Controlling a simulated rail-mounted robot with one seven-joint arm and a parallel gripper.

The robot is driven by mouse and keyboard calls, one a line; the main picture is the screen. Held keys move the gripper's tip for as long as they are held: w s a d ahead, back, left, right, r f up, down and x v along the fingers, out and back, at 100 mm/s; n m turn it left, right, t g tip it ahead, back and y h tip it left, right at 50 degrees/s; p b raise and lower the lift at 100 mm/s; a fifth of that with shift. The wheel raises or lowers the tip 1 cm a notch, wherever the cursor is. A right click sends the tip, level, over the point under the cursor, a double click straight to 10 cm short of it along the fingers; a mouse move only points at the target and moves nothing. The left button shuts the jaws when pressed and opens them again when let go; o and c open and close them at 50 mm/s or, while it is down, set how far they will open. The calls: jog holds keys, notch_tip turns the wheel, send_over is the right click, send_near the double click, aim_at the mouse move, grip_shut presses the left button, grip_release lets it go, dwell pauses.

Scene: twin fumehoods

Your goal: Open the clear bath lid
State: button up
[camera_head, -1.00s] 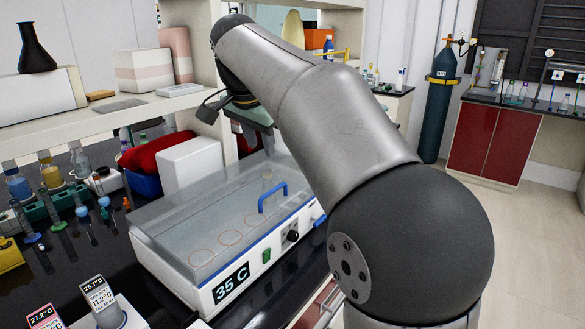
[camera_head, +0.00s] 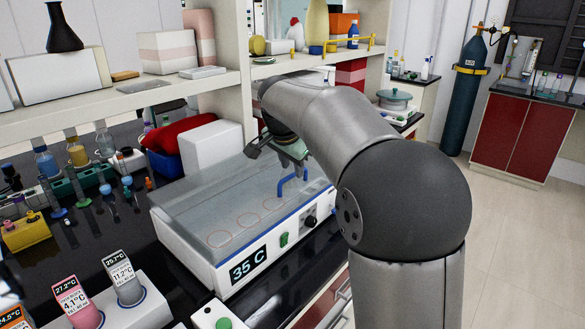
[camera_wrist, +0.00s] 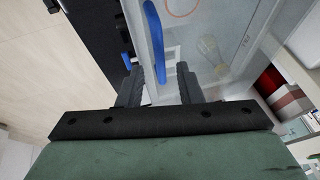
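The water bath (camera_head: 272,254) is a white box with a blue-edged front and a "35 C" display. Its clear lid (camera_head: 215,197) lies flat and closed on top. The lid's blue handle (camera_head: 281,188) stands up near the front edge. My gripper (camera_head: 294,160) reaches down over the handle, partly hidden by my arm. In the wrist view, my gripper (camera_wrist: 160,80) is open, its two dark fingers on either side of the blue handle (camera_wrist: 154,35). Gaps show between handle and fingers. The clear lid (camera_wrist: 215,30) also shows there.
A white box (camera_head: 212,150) and a blue bin with red contents (camera_head: 170,150) stand behind the bath. A shelf (camera_head: 120,100) runs above at the back. Bottles and racks (camera_head: 78,180) crowd the left. Labelled flasks (camera_head: 125,285) stand at the front left.

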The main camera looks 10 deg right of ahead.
jog(key=shift+x, duration=0.85)
grip_shut()
jog(key=shift+r, duration=0.15)
